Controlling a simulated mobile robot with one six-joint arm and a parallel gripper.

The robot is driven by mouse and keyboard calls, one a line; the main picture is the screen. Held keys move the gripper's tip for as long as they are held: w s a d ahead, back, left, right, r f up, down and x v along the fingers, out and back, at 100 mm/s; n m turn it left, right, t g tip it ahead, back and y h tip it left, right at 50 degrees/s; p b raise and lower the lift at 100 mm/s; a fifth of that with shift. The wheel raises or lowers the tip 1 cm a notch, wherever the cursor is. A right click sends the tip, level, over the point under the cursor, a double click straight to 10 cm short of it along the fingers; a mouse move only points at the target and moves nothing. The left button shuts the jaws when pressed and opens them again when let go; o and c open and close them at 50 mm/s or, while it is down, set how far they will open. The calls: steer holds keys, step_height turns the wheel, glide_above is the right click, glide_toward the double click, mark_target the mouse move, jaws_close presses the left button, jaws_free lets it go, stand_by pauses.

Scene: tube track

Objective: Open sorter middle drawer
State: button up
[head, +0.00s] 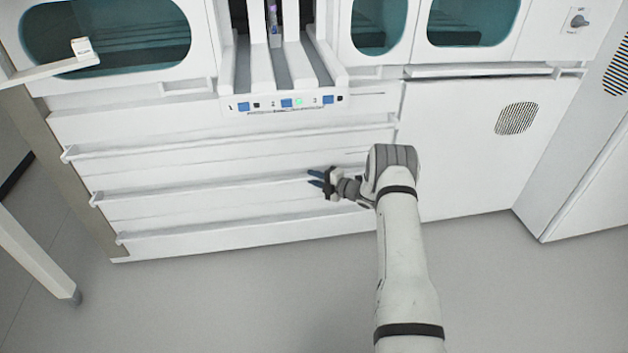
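The white sorter has three wide, stacked drawers, each with a long rail handle. The middle drawer (200,205) looks flush with the front, and its handle (200,187) runs nearly the full width. The handle's right end is hidden behind my gripper and arm.
The top drawer handle (230,140) and bottom drawer handle (230,226) lie above and below. A lane unit (285,103) with numbered buttons juts out above. A white panel (465,170) stands right of the drawers. A table leg (35,255) is at left. The grey floor (230,305) in front is clear.

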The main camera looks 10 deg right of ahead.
steer(key=shift+c, duration=0.5)
jaws_close()
steer(key=shift+s, duration=0.1)
